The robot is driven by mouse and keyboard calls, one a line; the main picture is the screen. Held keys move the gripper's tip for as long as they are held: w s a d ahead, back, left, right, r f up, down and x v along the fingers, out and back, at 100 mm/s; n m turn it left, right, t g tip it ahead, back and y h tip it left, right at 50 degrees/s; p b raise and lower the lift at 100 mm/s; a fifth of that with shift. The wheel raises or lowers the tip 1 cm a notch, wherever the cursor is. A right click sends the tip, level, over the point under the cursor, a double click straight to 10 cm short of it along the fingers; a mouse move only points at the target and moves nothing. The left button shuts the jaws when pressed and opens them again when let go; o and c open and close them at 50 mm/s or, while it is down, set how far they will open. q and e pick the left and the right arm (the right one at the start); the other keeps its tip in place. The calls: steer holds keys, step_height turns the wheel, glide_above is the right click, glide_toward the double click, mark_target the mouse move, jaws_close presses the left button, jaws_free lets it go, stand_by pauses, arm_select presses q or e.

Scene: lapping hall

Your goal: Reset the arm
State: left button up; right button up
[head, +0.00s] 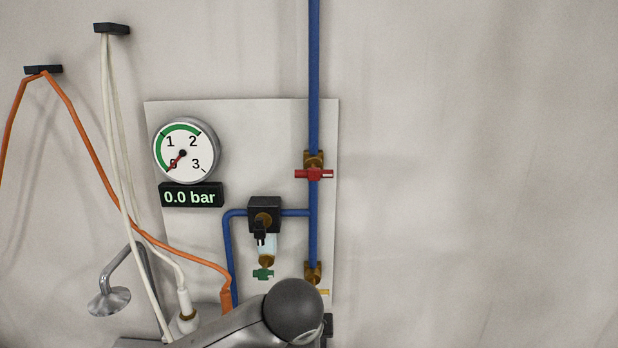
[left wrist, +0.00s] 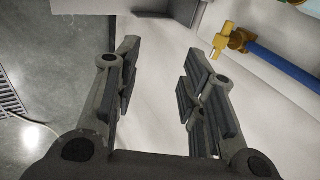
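My left gripper (left wrist: 158,85) shows in the left wrist view with its two fingers spread wide apart and nothing between them. A pale surface lies behind the fingers. In the head view one grey arm of mine (head: 293,311) with a round dark joint rises at the bottom centre, in front of the lower part of the wall panel (head: 240,130). No gripper shows in the head view, and my right gripper is in neither view.
The panel carries a round gauge (head: 186,150), a display (head: 191,195) reading 0.0 bar, a red valve handle (head: 314,174), a green tap (head: 263,274) and blue pipe (head: 314,80). Orange (head: 85,140) and white hoses (head: 112,130) hang left. A yellow valve handle (left wrist: 219,45) is near my left gripper. The right wall is bare.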

arm_select(q)
steer(key=s+a+f+n+g+h, duration=0.25)
steer(key=s+f+n, duration=0.45)
steer(key=s+f, duration=0.35)
steer(key=s+a+f+n+y, duration=0.2)
steer(key=s+a+f+n, duration=0.3)
steer(key=s+a, duration=0.4)
steer(key=s+a+f+n+y, duration=0.1)
steer(key=s+a+f+n, duration=0.3)
steer(key=s+a+f, duration=0.35)
step_height(320, 180, down, 32)
steer(key=s+g+b, duration=0.2)
steer(key=b, duration=0.6)
steer(key=s+a+f+b, duration=0.2)
steer(key=s+f+b, duration=0.1)
steer(key=s+f, duration=0.5)
steer(key=s+a+f+g+b, duration=0.1)
steer(key=s+a+f+b, duration=0.1)
steer(key=s+f, duration=0.6)
step_height(320, 180, down, 7)
steer(key=shift+s+r+b, duration=0.1)
steer(key=shift+s+b, duration=0.2)
steer(key=shift+b, duration=0.45)
